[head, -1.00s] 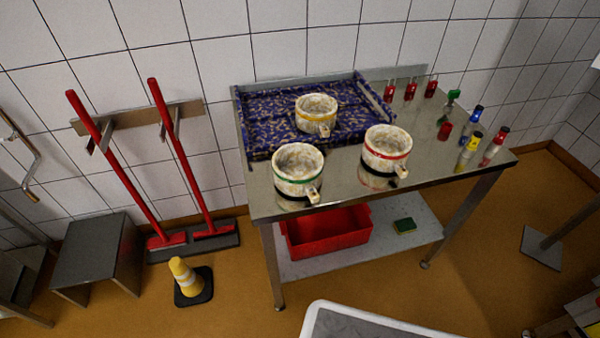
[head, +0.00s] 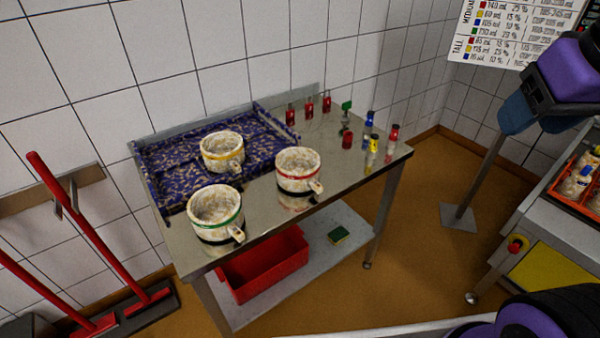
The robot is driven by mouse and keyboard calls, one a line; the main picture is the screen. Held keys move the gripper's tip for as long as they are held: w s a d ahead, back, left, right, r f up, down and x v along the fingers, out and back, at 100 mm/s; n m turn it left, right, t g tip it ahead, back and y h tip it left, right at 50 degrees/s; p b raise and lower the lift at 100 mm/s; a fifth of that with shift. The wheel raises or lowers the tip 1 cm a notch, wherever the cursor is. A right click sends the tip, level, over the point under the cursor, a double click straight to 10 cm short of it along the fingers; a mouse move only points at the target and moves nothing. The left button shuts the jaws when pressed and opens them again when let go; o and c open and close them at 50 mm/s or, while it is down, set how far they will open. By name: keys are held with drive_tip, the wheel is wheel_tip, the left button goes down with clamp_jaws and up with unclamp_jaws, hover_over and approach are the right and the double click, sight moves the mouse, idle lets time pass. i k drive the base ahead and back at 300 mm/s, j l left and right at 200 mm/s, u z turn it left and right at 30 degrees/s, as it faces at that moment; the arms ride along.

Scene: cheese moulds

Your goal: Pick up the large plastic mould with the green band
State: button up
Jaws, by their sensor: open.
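The mould with the green band (head: 212,228) stands upright at the front left of the steel table (head: 265,225). It is a cream, mottled round pot with a handle at its lower right and a dark band near its base. A similar mould with a red band (head: 297,180) stands to its right on the bare steel. Another with a yellow band (head: 221,161) stands behind, on the blue-patterned tray (head: 170,160). The three look close in size. Purple and black parts of my arm show at the right edge, well away from the moulds. My gripper does not show.
Small red, blue and yellow bottles and a green-topped item (head: 346,108) stand at the table's right end. A red bin (head: 265,265) and a sponge (head: 339,235) are on the lower shelf. Red-handled brooms (head: 85,235) lean at left. Bare steel lies around the green-band mould's front.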

sight(215, 212)
drive_tip(key=i+j+u, duration=0.1)
drive_tip(key=u, duration=0.25)
drive_tip(key=i+u, duration=0.35)
drive_tip(key=j+u, duration=0.1)
drive_tip(key=u, duration=0.25)
drive_tip(key=i, duration=0.05)
